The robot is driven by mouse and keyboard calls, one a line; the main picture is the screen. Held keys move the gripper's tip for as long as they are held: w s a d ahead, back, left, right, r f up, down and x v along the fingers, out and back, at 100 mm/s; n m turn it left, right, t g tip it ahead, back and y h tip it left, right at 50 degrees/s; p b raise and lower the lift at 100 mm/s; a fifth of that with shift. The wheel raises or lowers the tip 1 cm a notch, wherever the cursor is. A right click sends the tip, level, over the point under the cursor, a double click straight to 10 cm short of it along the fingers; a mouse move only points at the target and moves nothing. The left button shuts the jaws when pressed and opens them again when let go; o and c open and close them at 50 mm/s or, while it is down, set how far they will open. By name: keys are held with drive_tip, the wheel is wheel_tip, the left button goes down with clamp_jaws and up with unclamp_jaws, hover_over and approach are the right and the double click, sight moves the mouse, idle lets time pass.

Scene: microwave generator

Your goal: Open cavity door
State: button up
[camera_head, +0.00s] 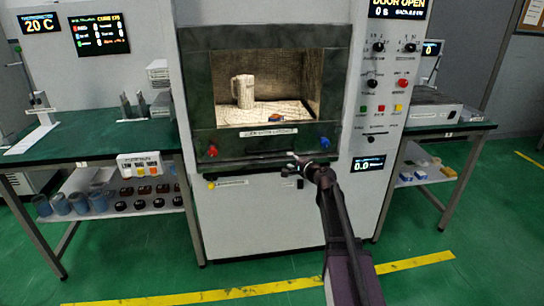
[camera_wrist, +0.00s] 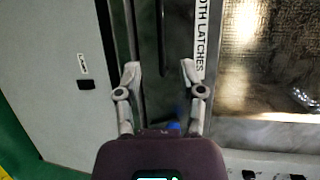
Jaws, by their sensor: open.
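The dark frame of the cavity door (camera_head: 340,100) surrounds a lit rectangular opening on the white cabinet. I cannot tell whether glass covers that opening. A red latch knob (camera_head: 212,150) and a blue latch knob (camera_head: 324,143) sit on its lower edge. A dark horizontal bar (camera_head: 240,161) runs below them; it also shows in the wrist view (camera_wrist: 152,45). My gripper (camera_head: 303,161) is at the right part of this bar. In the wrist view my gripper (camera_wrist: 160,68) is open, its fingers apart on either side of the bar, with contact unclear.
A beige mug (camera_head: 243,91) stands inside the cavity. A display (camera_head: 398,8) at upper right reads "DOOR OPEN". Buttons and knobs (camera_head: 380,108) fill the right panel. Green-topped benches (camera_head: 90,140) flank the cabinet.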

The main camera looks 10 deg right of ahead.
sight(273, 151)
drive_tip(key=shift+w+a, duration=0.1)
idle(0.3)
drive_tip(key=b+x, duration=0.2)
drive_tip(key=x, duration=1.1)
drive_tip(key=shift+w+a+f, duration=0.1)
drive_tip(key=shift+w+f, duration=0.05)
drive_tip(key=shift+w, duration=0.1)
clamp_jaws()
